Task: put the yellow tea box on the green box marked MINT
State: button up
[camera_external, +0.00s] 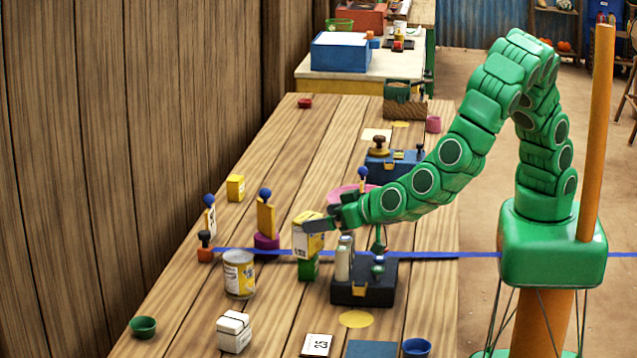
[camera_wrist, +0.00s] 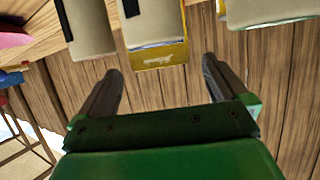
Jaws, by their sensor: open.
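The yellow tea box (camera_external: 308,243) stands upright on top of the small green box (camera_external: 308,269) in the external view and appears to touch it. The MINT mark is not readable. My gripper (camera_external: 318,222) is at the tea box's upper right, with one dark finger across its face. In the wrist view my gripper (camera_wrist: 162,68) has its fingers spread, with nothing clamped between the tips. A box with a yellow edge, likely the tea box (camera_wrist: 160,55), shows just beyond them.
A black scale-like device (camera_external: 363,290) with pale cylinders (camera_external: 343,259) stands close right. A can (camera_external: 239,273) is at left front. A yellow post on a purple base (camera_external: 266,241) stands left. A blue strip (camera_external: 425,255) crosses the wooden table.

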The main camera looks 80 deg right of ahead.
jog(key=shift+v, duration=3.45)
jog(key=w+r+n+g+y, duration=0.1)
jog(key=w+r+y, duration=0.3)
jog(key=w+y, duration=0.1)
jog(key=s+d+r+n+g+y, duration=0.2)
jog(key=s+d+r+g+y, duration=0.1)
jog(key=d+r+g+y, duration=0.15)
jog(key=s+d+r+n+g+h, duration=0.1)
jog(key=s+d+g+h, duration=0.3)
jog(key=s+d, duration=2.6)
jog(key=s+r+g, duration=0.1)
jog(key=s+g, duration=0.1)
jog(key=g, duration=0.3)
jog(key=shift+s, duration=0.4)
